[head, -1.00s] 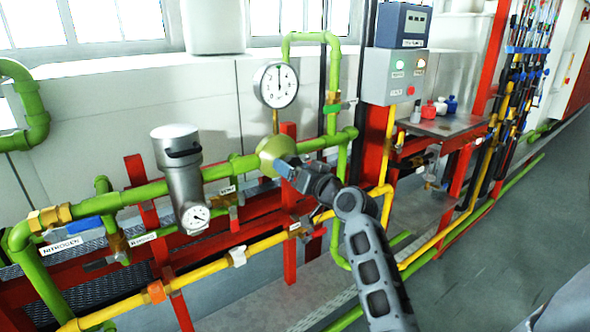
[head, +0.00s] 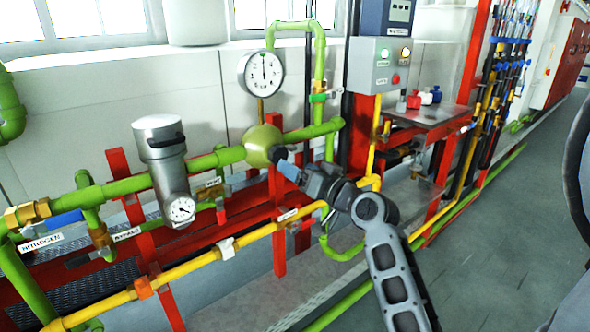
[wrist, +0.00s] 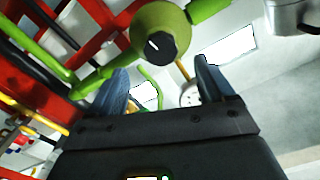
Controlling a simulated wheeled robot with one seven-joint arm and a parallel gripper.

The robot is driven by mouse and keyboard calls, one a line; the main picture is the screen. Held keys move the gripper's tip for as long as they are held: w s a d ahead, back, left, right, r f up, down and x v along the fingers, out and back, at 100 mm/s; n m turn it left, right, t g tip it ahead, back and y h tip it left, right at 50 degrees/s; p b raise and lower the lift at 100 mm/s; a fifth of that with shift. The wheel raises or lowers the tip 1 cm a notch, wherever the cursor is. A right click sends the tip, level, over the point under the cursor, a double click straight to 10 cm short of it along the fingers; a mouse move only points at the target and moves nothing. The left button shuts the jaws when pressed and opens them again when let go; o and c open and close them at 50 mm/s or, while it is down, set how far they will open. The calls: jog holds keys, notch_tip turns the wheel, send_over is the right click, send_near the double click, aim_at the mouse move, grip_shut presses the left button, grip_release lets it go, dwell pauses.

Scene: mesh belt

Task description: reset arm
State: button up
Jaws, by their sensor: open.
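My gripper (wrist: 158,90) is open in the wrist view, with a blue-grey finger on each side and nothing between them. The green round valve body (wrist: 160,40) with a dark knob lies just beyond the fingertips. In the head view my gripper (head: 285,166) is seen from the side, close to the same green valve body (head: 262,146) on the green pipe. I cannot tell whether the fingertips touch it. My grey arm reaches up from the lower right.
A pressure gauge (head: 261,73) stands above the valve body and a metal filter cylinder (head: 165,160) left of it. A yellow pipe (head: 190,265) and red frame posts (head: 276,205) run close below. A grey control box (head: 383,65) is behind. The floor (head: 490,235) at right is clear.

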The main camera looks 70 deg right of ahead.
dwell(0.3)
jog(key=s+a+f+n+y, duration=0.25)
jog(key=a+f, duration=0.35)
jog(key=a, duration=0.5)
jog(key=s+a+f+n+y, duration=0.1)
jog(key=s+a+f+n, duration=0.15)
jog(key=a+f, duration=0.6)
jog(key=s+a+r+n+y, duration=0.3)
jog(key=s+a, duration=0.4)
jog(key=a, duration=0.2)
jog(key=s+a+r+n+y, duration=0.2)
jog(key=s+a+r+y, duration=0.1)
jog(key=s+a, duration=0.5)
jog(key=shift+s+a+r+n, duration=0.2)
jog(key=shift+s+a+n, duration=0.15)
jog(key=shift+a, duration=0.6)
